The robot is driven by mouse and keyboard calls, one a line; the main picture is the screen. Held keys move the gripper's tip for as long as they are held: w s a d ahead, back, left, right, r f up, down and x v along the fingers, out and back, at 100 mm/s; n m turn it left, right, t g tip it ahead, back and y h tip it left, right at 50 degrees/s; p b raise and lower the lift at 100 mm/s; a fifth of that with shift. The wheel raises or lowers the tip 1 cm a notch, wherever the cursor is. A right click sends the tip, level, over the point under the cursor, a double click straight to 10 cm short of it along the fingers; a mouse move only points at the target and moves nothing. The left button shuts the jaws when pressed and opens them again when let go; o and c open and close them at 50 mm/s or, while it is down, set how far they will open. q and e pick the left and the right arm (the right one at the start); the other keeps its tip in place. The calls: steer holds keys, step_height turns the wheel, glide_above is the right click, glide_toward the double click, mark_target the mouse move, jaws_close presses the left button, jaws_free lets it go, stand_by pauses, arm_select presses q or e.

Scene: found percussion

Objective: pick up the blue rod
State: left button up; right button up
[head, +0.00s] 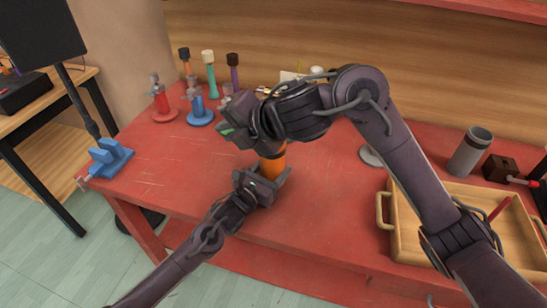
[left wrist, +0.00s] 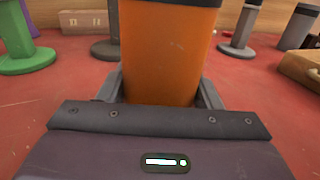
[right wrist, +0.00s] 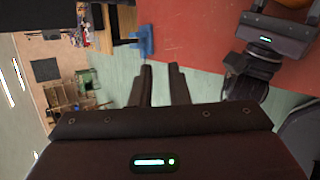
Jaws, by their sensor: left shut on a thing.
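I cannot make out a separate blue rod. The nearest match is the short blue upright of the blue stand (head: 200,117) at the back left of the red table. My left gripper (head: 262,183) is shut on an orange cylinder (head: 272,164), which fills the middle of the left wrist view (left wrist: 168,50). The cylinder has a dark band, and my right arm hides its top in the head view. My right gripper (head: 232,132) is above the table, left of the cylinder. Its fingers are apart with nothing between them in the right wrist view (right wrist: 160,85).
A red stand (head: 163,112) stands beside the blue one. Behind are mallets with orange, teal (head: 210,75) and purple handles. A blue vise (head: 108,158) is at the left edge. A wooden tray (head: 460,262) and grey cylinder (head: 470,152) are right.

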steer(key=w+d+r+n+g+h, duration=0.15)
steer(key=w+d+n+h, duration=0.25)
steer(key=d+n, duration=0.95)
steer(key=x, duration=1.2)
steer(key=shift+s+a+f+n+g, duration=0.25)
steer(key=shift+n+g, duration=0.1)
steer(key=shift+n, duration=0.1)
jaws_close()
